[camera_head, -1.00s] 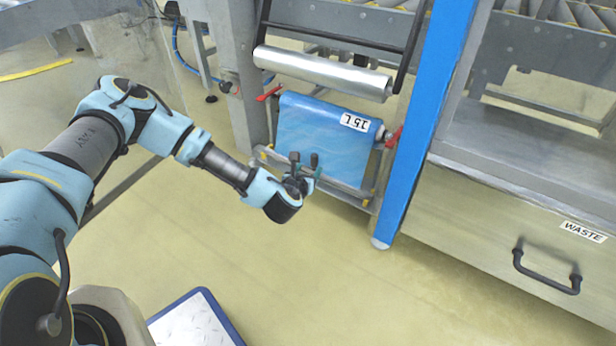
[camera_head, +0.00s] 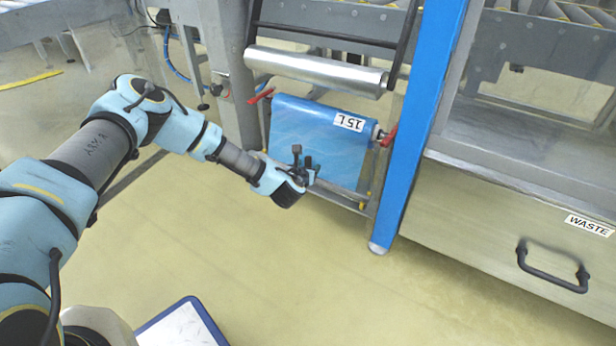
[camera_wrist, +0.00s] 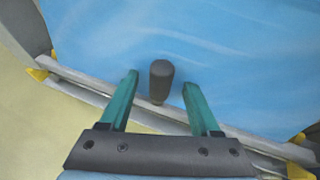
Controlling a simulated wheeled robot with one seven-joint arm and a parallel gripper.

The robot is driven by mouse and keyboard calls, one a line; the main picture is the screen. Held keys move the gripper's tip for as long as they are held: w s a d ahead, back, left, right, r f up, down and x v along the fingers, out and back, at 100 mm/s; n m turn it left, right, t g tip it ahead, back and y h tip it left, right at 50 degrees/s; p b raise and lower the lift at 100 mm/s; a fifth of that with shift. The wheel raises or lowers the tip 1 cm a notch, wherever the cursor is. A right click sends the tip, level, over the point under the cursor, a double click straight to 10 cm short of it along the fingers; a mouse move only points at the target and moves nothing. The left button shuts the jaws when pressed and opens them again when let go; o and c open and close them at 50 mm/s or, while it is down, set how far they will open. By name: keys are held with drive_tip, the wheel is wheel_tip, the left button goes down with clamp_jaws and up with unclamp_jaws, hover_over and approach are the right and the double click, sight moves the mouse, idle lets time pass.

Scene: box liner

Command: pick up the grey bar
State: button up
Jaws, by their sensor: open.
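The grey bar (camera_head: 341,194) runs along the lower edge of the blue film sheet (camera_head: 318,135). In the head view my gripper and wrist hide its left part. In the wrist view the bar (camera_wrist: 84,85) slants across the picture between yellow-marked end brackets. My gripper (camera_head: 303,160) is in front of the bar. In the wrist view its two teal fingers (camera_wrist: 160,82) are apart and overlap the bar in the picture. A dark peg (camera_wrist: 161,78) shows between them; what it is fixed to cannot be told. Nothing is visibly gripped.
A metal roller (camera_head: 315,70) lies above the film, with red levers (camera_head: 390,137) at the film roll's ends. A blue post (camera_head: 413,120) and a waste drawer (camera_head: 500,235) stand at the right. The floor in front is clear apart from a blue-edged platform (camera_head: 183,327).

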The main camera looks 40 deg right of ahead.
clamp_jaws()
idle(0.3)
idle(0.3)
